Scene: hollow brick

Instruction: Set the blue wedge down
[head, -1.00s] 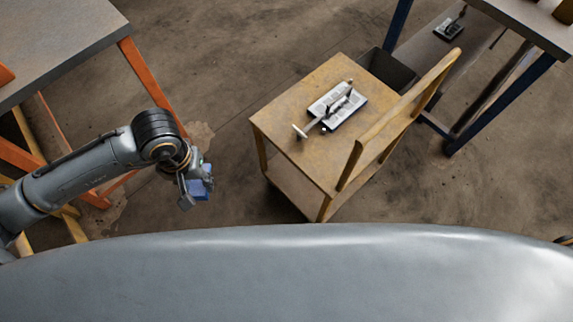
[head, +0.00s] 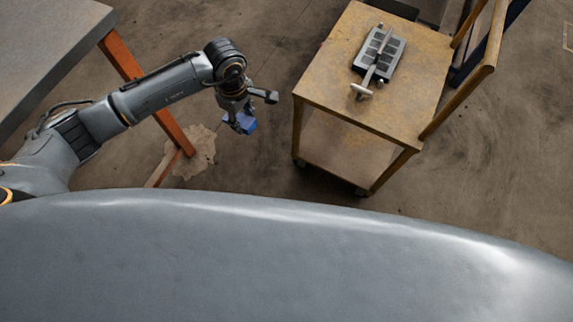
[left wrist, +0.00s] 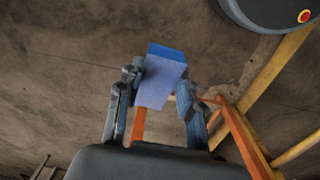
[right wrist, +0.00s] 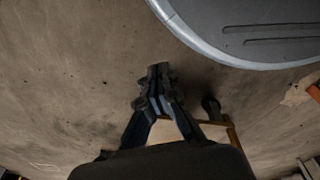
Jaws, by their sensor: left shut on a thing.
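The blue wedge (head: 246,123) is held by my left gripper (head: 245,112), in the air over the floor between the grey table and the yellow cart. In the left wrist view the wedge (left wrist: 163,80) sits between the two fingers of the gripper (left wrist: 160,88), which are shut on it. My right gripper (right wrist: 159,86) shows only in the right wrist view. Its fingertips are together, and I see nothing between them.
A yellow cart (head: 325,90) with a raised handle stands to the right of my left gripper. A grey tray-like device with a lever (head: 379,55) lies on its top. A grey table (head: 40,50) with orange legs stands at the left. Brown floor lies between.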

